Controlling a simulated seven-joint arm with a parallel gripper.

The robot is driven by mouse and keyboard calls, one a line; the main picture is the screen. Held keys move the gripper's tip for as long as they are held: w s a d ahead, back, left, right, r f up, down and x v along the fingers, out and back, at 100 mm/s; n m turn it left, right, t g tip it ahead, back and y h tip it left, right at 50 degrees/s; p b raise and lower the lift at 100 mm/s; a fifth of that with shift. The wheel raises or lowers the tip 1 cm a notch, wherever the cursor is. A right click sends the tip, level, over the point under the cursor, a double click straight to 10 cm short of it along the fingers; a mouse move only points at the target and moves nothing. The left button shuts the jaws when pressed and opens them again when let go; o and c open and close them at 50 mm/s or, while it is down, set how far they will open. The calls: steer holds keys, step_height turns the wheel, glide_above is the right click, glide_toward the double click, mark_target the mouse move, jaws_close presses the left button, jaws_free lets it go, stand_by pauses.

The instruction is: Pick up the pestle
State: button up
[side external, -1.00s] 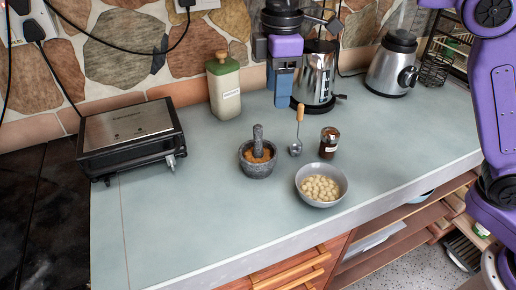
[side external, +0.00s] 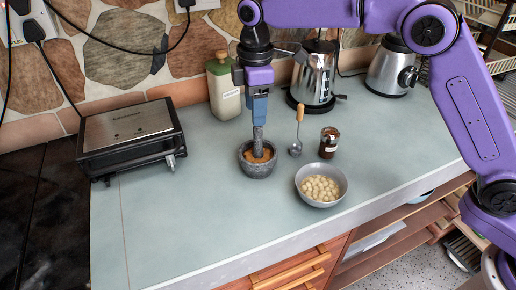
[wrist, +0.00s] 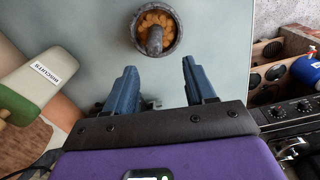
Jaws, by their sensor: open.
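My gripper (side external: 258,121) points down at the pestle's top end in the side view. I cannot tell whether the fingertips reach beside it or stay just above it. In the wrist view my gripper (wrist: 158,74) shows two blue fingers spread apart with nothing between them. There, the pestle (wrist: 155,40) shows beyond the fingertips, lined up with the gap, inside the round mortar (wrist: 172,46).
A bowl of pale round pieces (side external: 320,195), a small dark jar (side external: 328,142) and a wooden-handled ladle (side external: 297,148) stand right of the mortar. A press grill (side external: 130,135) is at left. The front-left counter is clear.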

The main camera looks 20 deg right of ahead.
glide_above(258, 145)
steer(key=f, duration=0.4)
steer(key=shift+w+a+f, duration=0.15)
steer(key=shift+w+a, duration=0.05)
steer(key=shift+w+d+f, duration=0.1)
steer(key=shift+d+f, duration=0.05)
steer(key=shift+f, duration=0.75)
steer(key=shift+w+d+f, duration=0.1)
steer(key=shift+f, duration=0.75)
steer(key=shift+w+d+f, duration=0.1)
steer(key=shift+d+f, duration=0.05)
steer(key=shift+f, duration=0.75)
jaws_close()
